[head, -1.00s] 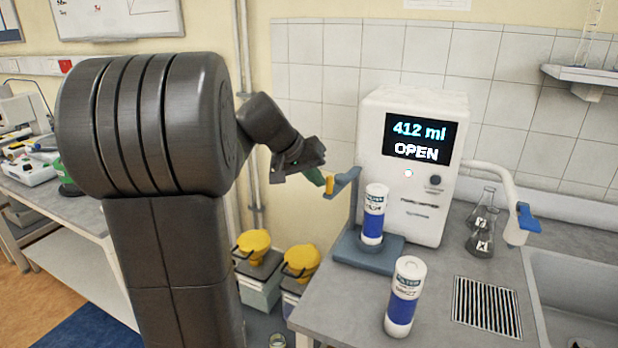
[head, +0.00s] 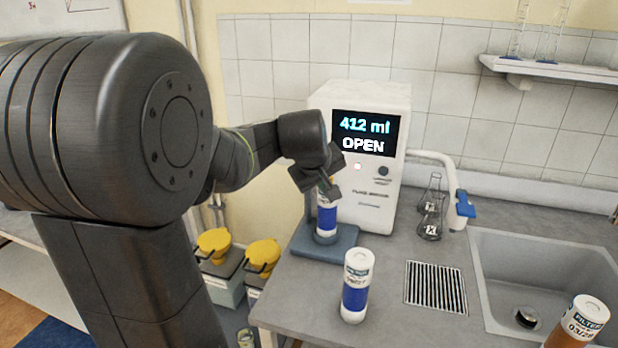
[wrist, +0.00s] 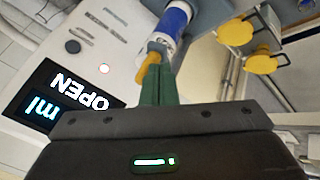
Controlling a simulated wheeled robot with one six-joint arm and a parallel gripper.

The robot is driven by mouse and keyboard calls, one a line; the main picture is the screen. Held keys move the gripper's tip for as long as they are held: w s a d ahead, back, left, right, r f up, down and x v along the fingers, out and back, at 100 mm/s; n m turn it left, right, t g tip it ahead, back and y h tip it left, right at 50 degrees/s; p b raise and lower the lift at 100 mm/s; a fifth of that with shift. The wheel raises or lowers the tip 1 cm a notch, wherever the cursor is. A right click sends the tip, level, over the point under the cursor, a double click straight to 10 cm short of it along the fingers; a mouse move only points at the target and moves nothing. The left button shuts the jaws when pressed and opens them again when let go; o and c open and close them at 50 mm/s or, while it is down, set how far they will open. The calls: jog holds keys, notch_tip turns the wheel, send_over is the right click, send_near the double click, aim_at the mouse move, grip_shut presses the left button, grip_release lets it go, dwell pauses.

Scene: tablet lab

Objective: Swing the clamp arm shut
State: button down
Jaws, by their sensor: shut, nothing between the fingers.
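The white machine (head: 400,110) stands on the bench, and its screen reads "412 ml" and "OPEN". A white and blue filter cartridge (head: 326,218) stands upright on the machine's blue-grey base (head: 340,246); it also shows in the wrist view (wrist: 172,24). My gripper (head: 329,192) is in front of the machine, at the cartridge's top. Its green fingers (wrist: 158,78) are shut and empty. The clamp arm's yellow end (wrist: 149,64) lies right at the fingertips, beside the cartridge; I cannot tell if they touch. The rest of the clamp arm is hidden behind my gripper in the head view.
A second blue and white cartridge (head: 356,287) stands in front of the base. An orange-brown cartridge (head: 578,322) stands at lower right.

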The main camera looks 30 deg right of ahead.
jog(key=shift+s+d+r+p, duration=0.1)
jog(key=shift+s+d+p, duration=0.1)
jog(key=shift+d, duration=0.75)
jog(key=shift+s+d+f+p, duration=0.15)
jog(key=shift+s+d, duration=0.1)
jog(key=shift+d, duration=0.75)
jog(key=shift+s+d+r+p, duration=0.15)
jog(key=shift+s+d+p, duration=0.05)
jog(key=shift+d, duration=0.75)
jog(key=shift+d, duration=0.15)
